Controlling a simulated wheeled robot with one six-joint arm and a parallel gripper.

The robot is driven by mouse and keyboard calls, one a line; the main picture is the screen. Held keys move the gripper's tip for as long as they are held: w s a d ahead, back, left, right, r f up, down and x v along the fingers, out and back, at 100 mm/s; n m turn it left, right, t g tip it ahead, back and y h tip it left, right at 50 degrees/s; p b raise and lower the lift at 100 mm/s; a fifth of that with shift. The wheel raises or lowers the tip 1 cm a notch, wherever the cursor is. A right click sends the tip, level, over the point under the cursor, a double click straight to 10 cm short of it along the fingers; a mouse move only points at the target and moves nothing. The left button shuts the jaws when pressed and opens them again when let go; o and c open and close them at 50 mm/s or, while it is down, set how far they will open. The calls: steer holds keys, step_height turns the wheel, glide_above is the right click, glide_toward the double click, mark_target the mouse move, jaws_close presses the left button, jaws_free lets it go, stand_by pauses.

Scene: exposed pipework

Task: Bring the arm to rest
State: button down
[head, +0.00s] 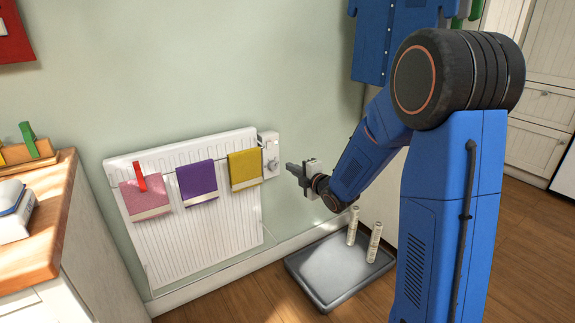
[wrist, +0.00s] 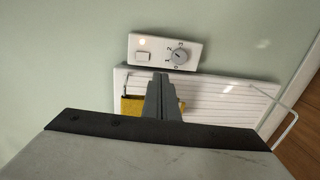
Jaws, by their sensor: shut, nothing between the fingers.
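My gripper (head: 291,169) is shut and empty, in front of the right end of the radiator in the head view. In the wrist view the closed fingers (wrist: 161,88) point toward a white control panel (wrist: 163,51) with a round dial (wrist: 180,56) and a square button. The panel (head: 271,155) also shows in the head view at the radiator's upper right corner. The fingertips appear apart from it, though the exact gap is hard to tell. My blue arm is bent and reaches left from its column.
A white radiator (head: 190,245) carries pink (head: 146,197), purple (head: 197,182) and yellow (head: 244,169) cloths. A grey tray (head: 320,268) with two pale cylinders (head: 374,243) lies on the floor below my arm. A wooden counter (head: 48,220) stands left. A blue shirt (head: 385,40) hangs behind.

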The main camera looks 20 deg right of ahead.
steer(key=shift+s+d, duration=0.1)
steer(key=shift+s, duration=0.2)
steer(key=s+d+r+m+g+h, duration=0.2)
steer(key=s+m, duration=0.3)
steer(key=s, duration=0.5)
steer(key=s+d+r+m+g+h, duration=0.1)
steer(key=s+d+m+g+h, duration=0.15)
steer(key=s+m, duration=0.55)
steer(key=s+d+r+m+g+h, duration=0.2)
steer(key=s+m+g, duration=0.1)
steer(key=s, duration=0.8)
steer(key=s+a+f+m+g, duration=0.1)
steer(key=s+m, duration=0.1)
steer(key=s, duration=0.7)
steer(key=s+a+f+m+g+y, duration=0.1)
steer(key=s+m+g, duration=0.1)
steer(key=s, duration=0.7)
steer(key=shift+s+a+f+m, duration=0.2)
steer(key=shift+a+m, duration=0.15)
steer(key=shift+m, duration=0.45)
steer(key=shift+g, duration=0.25)
